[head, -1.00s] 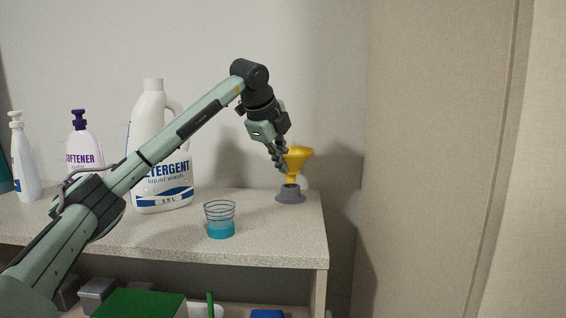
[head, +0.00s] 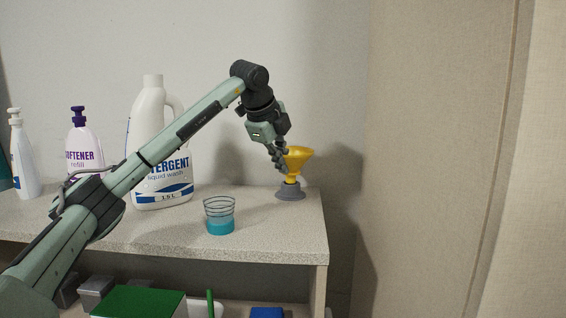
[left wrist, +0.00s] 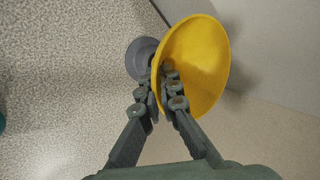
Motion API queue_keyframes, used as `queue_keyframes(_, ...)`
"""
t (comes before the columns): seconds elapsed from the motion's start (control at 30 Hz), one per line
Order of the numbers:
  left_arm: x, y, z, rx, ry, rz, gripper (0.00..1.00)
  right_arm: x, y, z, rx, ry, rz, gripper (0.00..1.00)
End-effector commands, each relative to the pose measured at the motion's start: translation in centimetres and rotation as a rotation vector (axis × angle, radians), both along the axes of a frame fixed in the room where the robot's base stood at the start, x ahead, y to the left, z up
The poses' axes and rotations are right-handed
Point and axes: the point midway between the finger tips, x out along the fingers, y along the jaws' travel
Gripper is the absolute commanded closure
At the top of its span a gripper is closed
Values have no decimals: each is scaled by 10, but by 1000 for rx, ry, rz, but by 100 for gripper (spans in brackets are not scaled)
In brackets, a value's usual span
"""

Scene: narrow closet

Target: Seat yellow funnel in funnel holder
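The yellow funnel (head: 298,159) is upright at the right end of the counter, wide mouth up. The grey funnel holder (head: 290,193) stands on the counter under it. The funnel's lower end meets the holder's top in the head view; I cannot tell how deep it sits. My left gripper (head: 281,163) is at the funnel's left side, with its fingers closed on it. In the left wrist view the fingers (left wrist: 163,88) pinch the funnel (left wrist: 198,65) below its rim, and the holder (left wrist: 141,57) shows partly behind it. My right gripper is out of view.
A clear cup with blue liquid (head: 220,216) stands near the counter's front edge. A detergent bottle (head: 150,140), a softener bottle (head: 84,143) and a white pump bottle (head: 24,160) stand to the left. A wall panel (head: 440,150) rises right of the counter (head: 262,230).

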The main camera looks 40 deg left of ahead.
Motion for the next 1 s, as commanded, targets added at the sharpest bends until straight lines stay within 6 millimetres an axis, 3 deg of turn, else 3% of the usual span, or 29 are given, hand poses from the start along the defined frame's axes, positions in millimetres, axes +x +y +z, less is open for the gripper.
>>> queue_keyframes(0.5,0,0,-13,0,-1,0,100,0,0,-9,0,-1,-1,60)
queue_keyframes(1.0,0,0,-14,0,0,0,100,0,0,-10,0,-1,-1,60)
